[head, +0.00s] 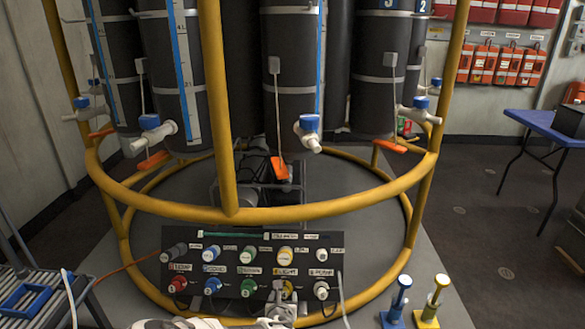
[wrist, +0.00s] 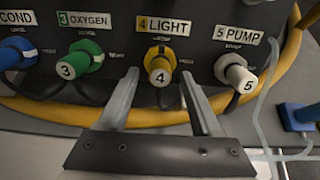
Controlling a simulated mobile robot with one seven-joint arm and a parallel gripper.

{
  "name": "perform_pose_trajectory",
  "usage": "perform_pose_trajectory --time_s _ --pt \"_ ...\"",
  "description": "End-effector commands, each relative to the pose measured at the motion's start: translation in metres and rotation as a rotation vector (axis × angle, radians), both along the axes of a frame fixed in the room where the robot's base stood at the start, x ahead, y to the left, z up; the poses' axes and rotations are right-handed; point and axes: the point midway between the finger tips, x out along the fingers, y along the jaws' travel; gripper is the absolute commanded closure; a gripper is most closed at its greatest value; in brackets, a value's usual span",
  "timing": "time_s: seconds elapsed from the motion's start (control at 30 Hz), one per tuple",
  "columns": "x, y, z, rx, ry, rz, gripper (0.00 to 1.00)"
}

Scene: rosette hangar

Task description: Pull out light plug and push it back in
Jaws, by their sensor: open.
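The light plug (wrist: 160,62) is yellow with a white end marked 4, seated in the dark panel below the "4 LIGHT" label (wrist: 162,28). In the head view the light plug (head: 288,287) is partly hidden by my gripper (head: 279,302). In the wrist view my gripper (wrist: 159,76) is open and empty. Its two fingers point at the panel, one on each side of the light plug as seen from the wrist. I cannot tell whether the fingertips reach past the plug's end. No contact shows.
The green oxygen plug (wrist: 80,62) is left of the light plug and the white pump plug (wrist: 236,73) right. A yellow ring rail (head: 250,215) runs above the panel. Blue (head: 397,302) and yellow (head: 434,302) stands are at right. A blue table (head: 553,127) is far right.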

Motion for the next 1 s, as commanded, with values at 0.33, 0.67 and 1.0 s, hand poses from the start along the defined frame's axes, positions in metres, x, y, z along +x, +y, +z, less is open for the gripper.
perform_pose_trajectory --time_s 0.33,0.67,1.0 --pt "0.021 -0.001 -0.014 -0.002 0.000 -0.001 0.34" --pt "0.022 -0.001 -0.014 -0.001 0.000 0.000 0.34" --pt "0.021 -0.001 -0.015 -0.003 0.001 0.001 0.34"
